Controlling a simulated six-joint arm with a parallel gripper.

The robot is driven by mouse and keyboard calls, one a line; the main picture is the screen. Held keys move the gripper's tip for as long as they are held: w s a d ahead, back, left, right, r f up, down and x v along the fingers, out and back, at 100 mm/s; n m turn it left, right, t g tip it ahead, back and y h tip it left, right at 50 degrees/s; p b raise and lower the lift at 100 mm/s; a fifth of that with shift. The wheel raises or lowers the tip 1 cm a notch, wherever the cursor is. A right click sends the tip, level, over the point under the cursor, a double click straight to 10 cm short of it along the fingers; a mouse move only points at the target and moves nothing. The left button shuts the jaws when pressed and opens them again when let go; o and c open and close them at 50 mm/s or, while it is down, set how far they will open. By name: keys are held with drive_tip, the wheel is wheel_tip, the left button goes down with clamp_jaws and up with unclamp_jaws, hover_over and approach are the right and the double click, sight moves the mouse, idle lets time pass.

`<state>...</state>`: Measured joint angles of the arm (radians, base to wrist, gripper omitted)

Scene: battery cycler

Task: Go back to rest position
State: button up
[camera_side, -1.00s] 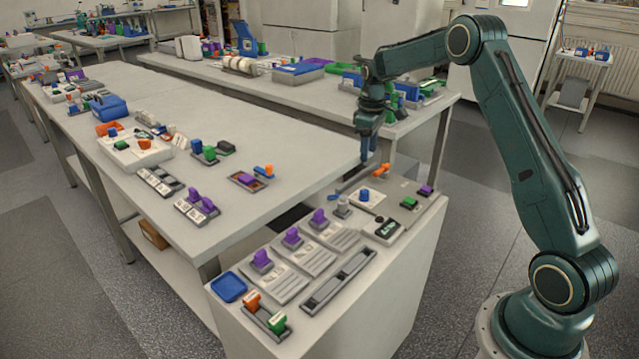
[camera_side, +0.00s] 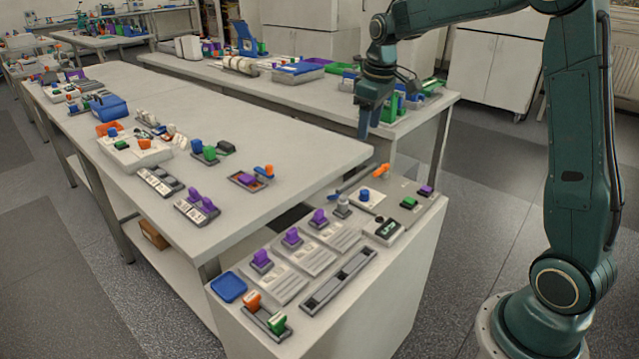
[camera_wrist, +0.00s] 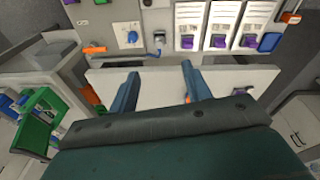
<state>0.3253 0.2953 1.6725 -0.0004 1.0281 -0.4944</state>
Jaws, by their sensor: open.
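My gripper (camera_side: 369,118) hangs in the air with its fingers pointing down, above the far right end of the long white table in the side view. It is clear of everything on the nearby cabinet top. In the wrist view my gripper (camera_wrist: 160,80) shows two blue fingers spread apart with nothing between them. The jaws are open and empty.
The white cabinet top (camera_side: 345,290) below holds several modules with purple plugs (camera_side: 291,236), a blue tray (camera_side: 228,288) and an orange-handled lever (camera_side: 381,169). The long white table (camera_side: 280,160) stands beside it. The space around my gripper is free.

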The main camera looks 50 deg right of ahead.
drive_tip(key=s+a+r+m+t, duration=0.1)
drive_tip(key=s+a+r, duration=0.2)
drive_tip(key=s+a, duration=0.25)
drive_tip(key=s+a+r+t, duration=0.1)
drive_tip(key=s+a+r, duration=0.25)
drive_tip(key=s, duration=0.35)
drive_tip(key=s+a+f+t, duration=0.1)
drive_tip(key=s+a, duration=0.2)
drive_tip(key=s, duration=0.3)
drive_tip(key=s+a+f+m+t, duration=0.1)
drive_tip(key=s+a+f, duration=0.1)
drive_tip(key=s, duration=0.5)
drive_tip(key=shift+s+a+y, duration=0.3)
drive_tip(key=shift+a, duration=0.1)
